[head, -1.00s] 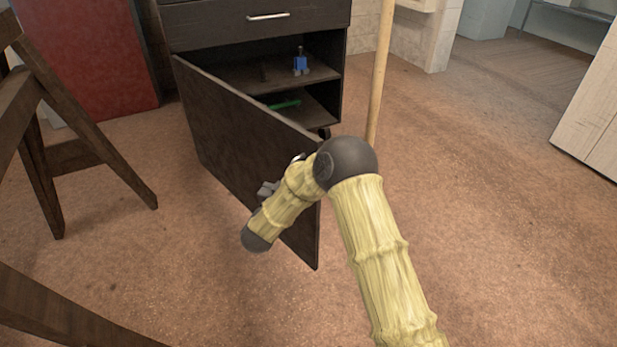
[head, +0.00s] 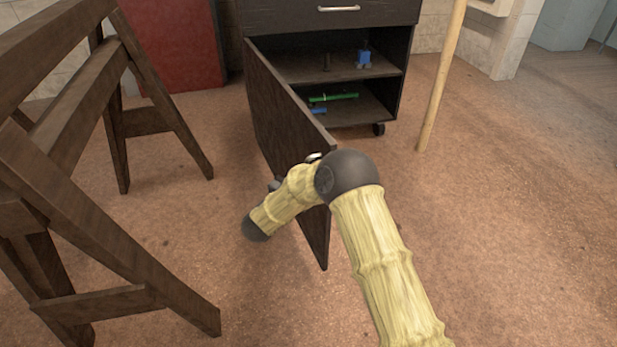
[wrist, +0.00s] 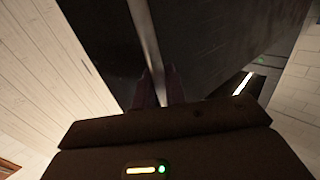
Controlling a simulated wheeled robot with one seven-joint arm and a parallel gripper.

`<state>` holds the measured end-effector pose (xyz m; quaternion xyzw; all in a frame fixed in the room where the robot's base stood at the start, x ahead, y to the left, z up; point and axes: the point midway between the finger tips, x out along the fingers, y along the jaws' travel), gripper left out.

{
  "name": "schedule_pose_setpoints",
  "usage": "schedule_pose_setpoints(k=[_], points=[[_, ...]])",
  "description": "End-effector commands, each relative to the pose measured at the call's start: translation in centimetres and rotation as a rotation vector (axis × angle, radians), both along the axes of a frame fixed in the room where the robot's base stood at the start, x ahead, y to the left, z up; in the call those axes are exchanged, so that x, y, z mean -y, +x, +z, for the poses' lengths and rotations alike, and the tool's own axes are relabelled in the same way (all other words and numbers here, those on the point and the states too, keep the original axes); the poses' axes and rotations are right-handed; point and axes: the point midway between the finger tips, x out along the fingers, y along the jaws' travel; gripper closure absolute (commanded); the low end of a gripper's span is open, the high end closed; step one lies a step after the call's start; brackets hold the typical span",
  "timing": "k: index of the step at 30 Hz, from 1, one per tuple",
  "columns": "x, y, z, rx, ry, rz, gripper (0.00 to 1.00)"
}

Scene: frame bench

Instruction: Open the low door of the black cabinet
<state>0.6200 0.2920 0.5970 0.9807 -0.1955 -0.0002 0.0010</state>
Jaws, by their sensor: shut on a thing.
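The black cabinet (head: 395,25) stands at the back, with its low door (head: 275,110) swung well open toward me, hinged at its left side. My gripper (wrist: 160,90) is shut on the door's metal handle (wrist: 145,35), which runs between the fingers in the wrist view. In the head view my arm hides most of the handle and the fingers; a small shiny part of the handle (head: 313,156) shows above my arm. Inside the cabinet, a blue item (head: 363,57) stands on the shelf and a green item (head: 333,97) lies below.
A dark wooden trestle (head: 150,250) stands at the left, some way from the door. A wooden pole (head: 440,80) leans right of the cabinet. A red panel (head: 175,45) stands behind on the left. The floor at the right (head: 520,200) is clear.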

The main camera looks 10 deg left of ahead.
Motion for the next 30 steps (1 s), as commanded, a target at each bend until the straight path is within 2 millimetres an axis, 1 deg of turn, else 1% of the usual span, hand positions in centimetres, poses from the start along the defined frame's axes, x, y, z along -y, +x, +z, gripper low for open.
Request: schedule_pose_setpoints(k=[2,3,4,5,13,17,20,23,30], points=[[-0.1,0.1,0.2,0.004,0.002,0.002,1.00],[-0.1,0.1,0.2,0.003,0.002,0.002,0.80],[0.0,0.1,0.2,0.003,0.002,0.002,0.74],[0.0,0.1,0.2,0.003,0.002,0.002,0.70],[-0.1,-0.1,0.1,0.002,0.001,0.002,0.70],[-0.5,-0.9,0.2,0.000,0.001,0.004,0.70],[-1.0,-2.1,0.2,0.000,-0.001,0.004,0.70],[-1.7,-3.8,0.3,-0.001,-0.001,0.005,0.70],[-3.6,-8.3,0.3,-0.001,-0.002,0.006,0.70]])
